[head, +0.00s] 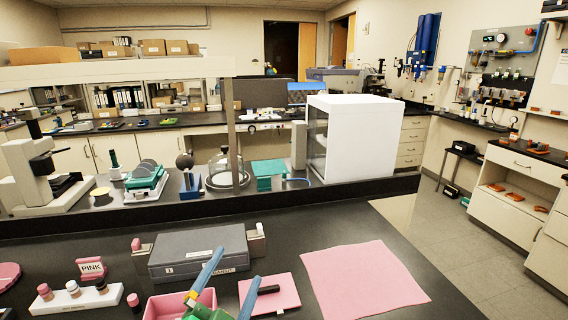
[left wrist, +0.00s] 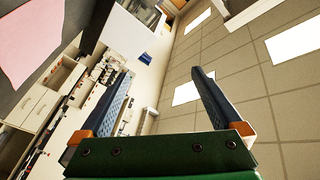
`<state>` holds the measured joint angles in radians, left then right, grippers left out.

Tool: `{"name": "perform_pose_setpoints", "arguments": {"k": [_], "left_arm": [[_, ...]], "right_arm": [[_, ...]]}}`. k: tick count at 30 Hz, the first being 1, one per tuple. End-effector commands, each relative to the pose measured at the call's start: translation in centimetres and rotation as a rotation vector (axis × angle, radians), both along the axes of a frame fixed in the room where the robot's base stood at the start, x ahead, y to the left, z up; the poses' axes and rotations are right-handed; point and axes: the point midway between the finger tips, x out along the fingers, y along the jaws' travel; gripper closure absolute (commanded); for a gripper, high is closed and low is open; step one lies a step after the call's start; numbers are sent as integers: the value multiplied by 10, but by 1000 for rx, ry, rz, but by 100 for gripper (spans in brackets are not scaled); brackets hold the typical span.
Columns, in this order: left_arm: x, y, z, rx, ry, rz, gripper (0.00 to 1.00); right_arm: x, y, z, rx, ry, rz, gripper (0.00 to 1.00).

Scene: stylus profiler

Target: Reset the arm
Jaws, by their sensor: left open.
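My left gripper (head: 238,267) is in the lower middle of the head view, above the front bench. Its two blue fingers stand apart with nothing between them. In the left wrist view the gripper (left wrist: 162,70) is also open and empty, its fingers pointing up the picture. Behind them show the ceiling, wall and side counter, tilted. In the head view the fingers overlap the pink bin (head: 163,307) and the front of the grey case (head: 190,242); whether they touch is unclear. My right gripper is not in view.
Right of the gripper lie a pink pad (head: 285,284) with a black item (head: 268,290) on it, and a flat pink mat (head: 362,280). Small capped bottles stand in a rack (head: 75,306) at left. A white enclosure (head: 360,135) stands behind. The bench right of the mat is bare.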

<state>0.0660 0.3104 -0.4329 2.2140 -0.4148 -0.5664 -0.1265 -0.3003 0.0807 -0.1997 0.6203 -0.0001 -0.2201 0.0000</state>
Motion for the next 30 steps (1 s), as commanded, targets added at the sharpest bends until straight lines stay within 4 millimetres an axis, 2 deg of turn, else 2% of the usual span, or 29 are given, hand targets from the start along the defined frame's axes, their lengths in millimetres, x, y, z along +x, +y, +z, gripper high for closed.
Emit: {"name": "perform_pose_setpoints", "arguments": {"k": [1,3,6,9,12,17,18,24,26,29,30], "left_arm": [[-9,19,-41,-80,183,75,0],[-30,42,-96,-171,427,175,0],[-71,60,-154,-257,704,285,0],[-116,70,-195,-317,930,369,0],[-161,76,-224,-359,1125,443,0],[-234,78,-251,-407,1404,542,0],[-233,78,-273,-403,1422,546,0],[-230,76,-370,-383,1458,552,0],[-234,76,-401,-376,1472,554,0],[-248,78,-460,-363,1500,560,0],[-258,79,-486,-357,1513,562,0]], "right_arm": [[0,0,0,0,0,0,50],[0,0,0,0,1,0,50],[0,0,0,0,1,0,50],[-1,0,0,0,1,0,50],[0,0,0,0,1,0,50],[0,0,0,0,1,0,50],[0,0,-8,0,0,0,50],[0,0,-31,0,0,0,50],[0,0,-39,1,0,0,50],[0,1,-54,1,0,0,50],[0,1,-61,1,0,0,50]]}}
